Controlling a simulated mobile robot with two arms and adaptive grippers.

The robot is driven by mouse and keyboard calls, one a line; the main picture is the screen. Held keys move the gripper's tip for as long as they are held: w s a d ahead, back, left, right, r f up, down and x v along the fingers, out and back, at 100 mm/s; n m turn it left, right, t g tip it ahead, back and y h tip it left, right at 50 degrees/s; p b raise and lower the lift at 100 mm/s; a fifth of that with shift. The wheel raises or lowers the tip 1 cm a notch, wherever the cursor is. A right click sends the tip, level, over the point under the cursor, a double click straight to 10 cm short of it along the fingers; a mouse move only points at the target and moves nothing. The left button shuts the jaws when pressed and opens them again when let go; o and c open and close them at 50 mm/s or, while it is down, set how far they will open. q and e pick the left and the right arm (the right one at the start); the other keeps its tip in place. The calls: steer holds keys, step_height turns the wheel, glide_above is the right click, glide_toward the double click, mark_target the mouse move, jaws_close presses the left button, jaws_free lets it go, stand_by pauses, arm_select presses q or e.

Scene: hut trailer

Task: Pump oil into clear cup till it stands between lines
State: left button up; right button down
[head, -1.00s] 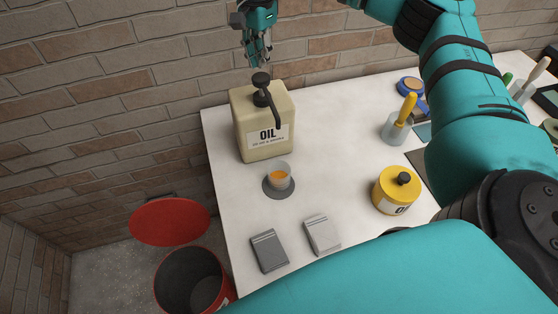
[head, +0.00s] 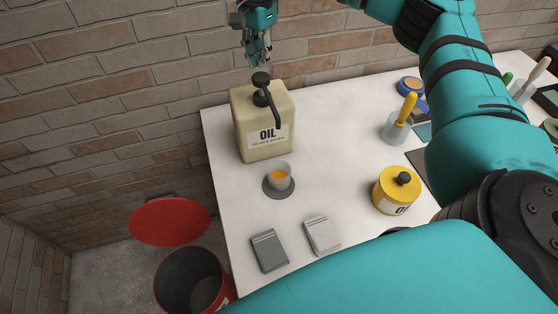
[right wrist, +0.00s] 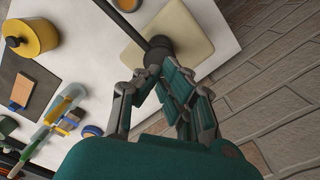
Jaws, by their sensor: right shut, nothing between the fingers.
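The beige oil container (head: 264,135) stands on the white table with a black pump head (head: 261,80) on top; its spout points down toward the front right. The clear cup (head: 280,176) stands upright on a dark round mat (head: 279,190) in front of the container and holds some orange oil. The lines on the cup are too small to make out. My right gripper (head: 257,58) is shut and empty just above the pump head. In the right wrist view, its fingertips (right wrist: 157,72) are close to the pump head (right wrist: 158,48); I cannot tell whether they touch. My left gripper is not in view.
A yellow oil tin (head: 394,188) with a black knob stands to the right. Two small packs, dark grey (head: 269,251) and light grey (head: 322,235), lie at the front. A holder with a yellow-handled tool (head: 405,110) stands farther back. A red bin (head: 188,280) stands on the floor at left.

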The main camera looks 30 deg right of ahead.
mark_target(261, 76)
steer(key=shift+f+b, duration=1.8)
steer(key=shift+f, duration=1.25)
steer(key=shift+r+p, duration=2.1)
steer(key=shift+r, duration=1)
steer(key=shift+f, duration=0.2)
steer(key=shift+f+b, duration=1.9)
steer(key=shift+f, duration=1)
